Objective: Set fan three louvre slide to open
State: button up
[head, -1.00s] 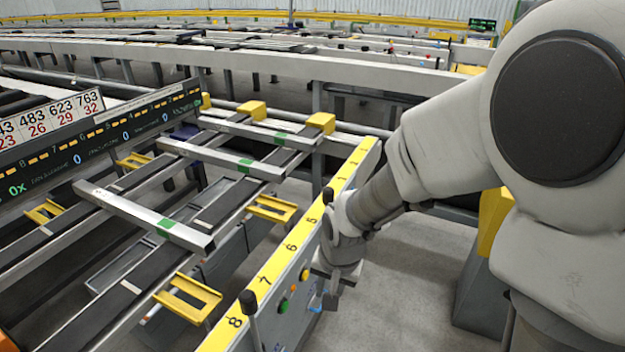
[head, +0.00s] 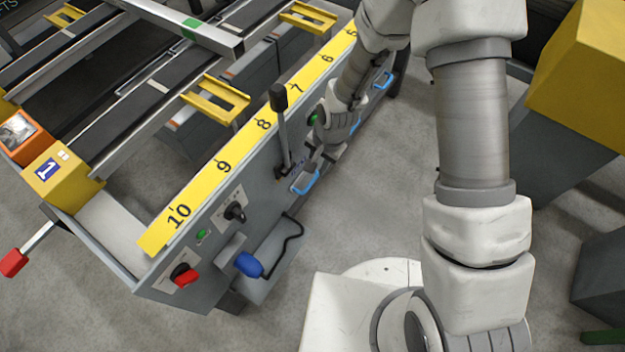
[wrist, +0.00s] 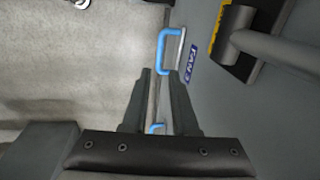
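The fan three slide has a blue handle (wrist: 168,50) beside a dark blue "FAN 3" label (wrist: 191,63) on the grey panel. The handle also shows in the head view (head: 305,183), low on the panel by the upright black lever. My gripper (wrist: 159,72) is open, its two dark fingers apart, with the handle just beyond the tips. I cannot tell whether they touch it. In the head view my gripper (head: 318,158) is close to the panel, just above the handle. A second blue handle (wrist: 155,128) shows in the gap between the fingers.
The black lever (head: 282,125) rises beside the fan three handle and looms at the upper right in the wrist view. Another blue handle (head: 384,80) lies farther along the panel. A red knob (head: 186,275) and a blue grip (head: 249,265) are nearer. Floor is clear alongside.

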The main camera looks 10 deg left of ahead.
aim_at(311, 182)
jog(key=f, duration=0.3)
jog(key=a+f+b, duration=0.1)
jog(key=f, duration=0.2)
jog(key=f+b, duration=0.1)
jog(key=f, duration=0.2)
jog(key=shift+w+a, duration=0.25)
jog(key=shift+w, duration=0.05)
grip_shut()
dwell(0.9)
